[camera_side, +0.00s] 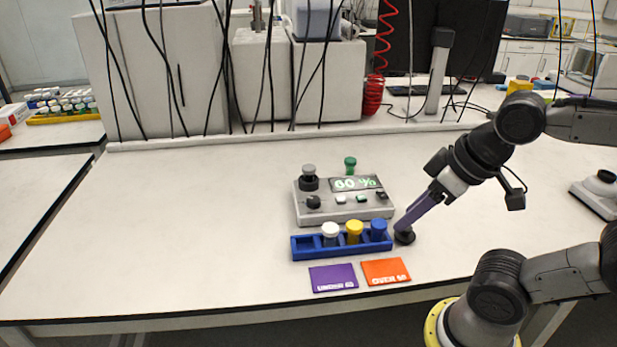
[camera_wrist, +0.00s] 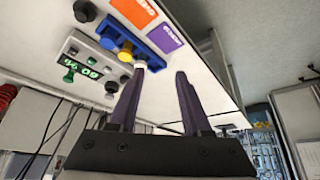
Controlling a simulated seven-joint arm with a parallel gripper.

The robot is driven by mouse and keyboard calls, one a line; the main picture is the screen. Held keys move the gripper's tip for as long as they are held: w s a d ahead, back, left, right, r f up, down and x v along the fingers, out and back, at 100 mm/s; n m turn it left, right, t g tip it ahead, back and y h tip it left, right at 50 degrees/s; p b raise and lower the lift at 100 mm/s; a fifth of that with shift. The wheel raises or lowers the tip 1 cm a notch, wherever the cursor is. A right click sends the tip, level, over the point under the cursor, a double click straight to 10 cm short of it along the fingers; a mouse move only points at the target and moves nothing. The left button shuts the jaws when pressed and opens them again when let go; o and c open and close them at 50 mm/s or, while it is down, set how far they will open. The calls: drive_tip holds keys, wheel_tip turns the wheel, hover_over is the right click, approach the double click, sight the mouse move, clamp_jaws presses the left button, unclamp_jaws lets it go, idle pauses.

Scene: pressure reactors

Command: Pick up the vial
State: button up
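A blue rack (camera_side: 302,246) holds a white-capped vial (camera_side: 330,232), a yellow-capped vial (camera_side: 354,231) and a blue-capped vial (camera_side: 378,229); its leftmost slot is empty. The rack also shows in the wrist view (camera_wrist: 152,51). My gripper (camera_side: 407,226) reaches down with purple fingers just right of the rack, close to a round black item (camera_side: 404,238); contact cannot be told. In the wrist view the fingers (camera_wrist: 158,78) are spread with nothing visibly held between them.
The grey device (camera_side: 330,210) behind the rack has a green display and knobs. A purple card (camera_side: 333,278) and an orange card (camera_side: 385,271) lie in front. White table space is clear to the left. Cables hang at the back.

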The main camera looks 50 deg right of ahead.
drive_tip(key=o, duration=0.4)
